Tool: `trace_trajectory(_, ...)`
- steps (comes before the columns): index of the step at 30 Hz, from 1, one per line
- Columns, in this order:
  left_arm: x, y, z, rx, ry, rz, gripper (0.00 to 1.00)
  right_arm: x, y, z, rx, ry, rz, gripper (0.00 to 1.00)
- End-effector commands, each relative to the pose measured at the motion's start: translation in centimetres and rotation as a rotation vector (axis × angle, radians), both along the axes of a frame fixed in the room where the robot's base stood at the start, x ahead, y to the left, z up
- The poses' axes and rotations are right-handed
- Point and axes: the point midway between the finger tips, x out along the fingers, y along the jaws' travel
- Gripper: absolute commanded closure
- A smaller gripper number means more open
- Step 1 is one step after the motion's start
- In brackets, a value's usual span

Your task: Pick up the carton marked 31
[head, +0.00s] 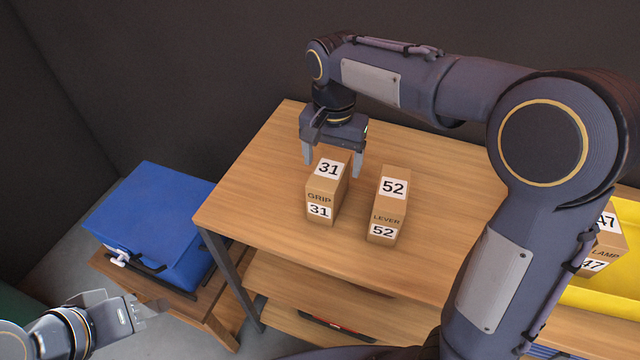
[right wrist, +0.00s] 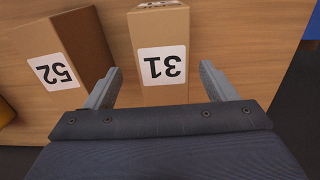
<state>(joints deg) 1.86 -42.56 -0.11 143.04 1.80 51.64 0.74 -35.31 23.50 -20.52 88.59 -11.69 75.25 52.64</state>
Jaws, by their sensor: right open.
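The carton marked 31 (head: 325,190) is a brown box labelled GRIP, standing upright on the wooden table. It also shows in the right wrist view (right wrist: 152,30), with its label upside down. My right gripper (head: 332,165) is open above the far end of this carton. In the right wrist view its fingers (right wrist: 160,72) are spread to either side of the carton's top, with gaps visible on both sides. My left gripper (head: 142,310) is low at the left, away from the table top; its jaw opening is too unclear to judge.
The carton marked 52 (head: 388,205) stands close to the right of carton 31. A yellow bin (head: 625,210) with a carton marked 47 (head: 607,240) is at the far right. A blue case (head: 150,220) sits on a low wooden stand. The table (head: 265,170) is clear left of carton 31.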

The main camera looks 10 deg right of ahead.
Motion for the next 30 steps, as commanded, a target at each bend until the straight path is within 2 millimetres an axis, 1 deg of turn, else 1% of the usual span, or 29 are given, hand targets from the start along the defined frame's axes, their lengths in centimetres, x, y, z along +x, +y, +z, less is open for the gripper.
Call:
trace_trajectory(9, 0.0, 0.0, 0.2, 0.0, 0.0, 0.0, 0.64, -0.2, 0.5, -4.5, -0.001, 0.003, 0.001, 0.22)
trace_trajectory(12, 0.0, 0.0, 0.3, 0.0, 0.0, 0.0, 0.64, -0.2, 0.5, -5.4, 0.0, 0.002, 0.002, 0.22)
trace_trajectory(15, 0.0, 0.0, 0.3, 0.0, 0.0, 0.0, 0.64, -0.2, 0.5, -5.7, 0.001, -0.001, 0.002, 0.22)
trace_trajectory(20, 0.0, 0.0, 0.2, 0.0, 0.0, 0.0, 0.64, -0.2, 0.5, -5.7, 0.002, -0.001, 0.002, 0.22)
trace_trajectory(23, 0.0, 0.0, 0.2, 0.0, 0.0, 0.0, 0.64, -0.2, 0.5, -5.7, 0.002, -0.001, 0.002, 0.32)
trace_trajectory(30, 0.0, 0.0, 0.2, 0.0, 0.0, 0.0, 0.64, -0.2, 0.5, -5.7, 0.002, -0.001, 0.002, 0.64)
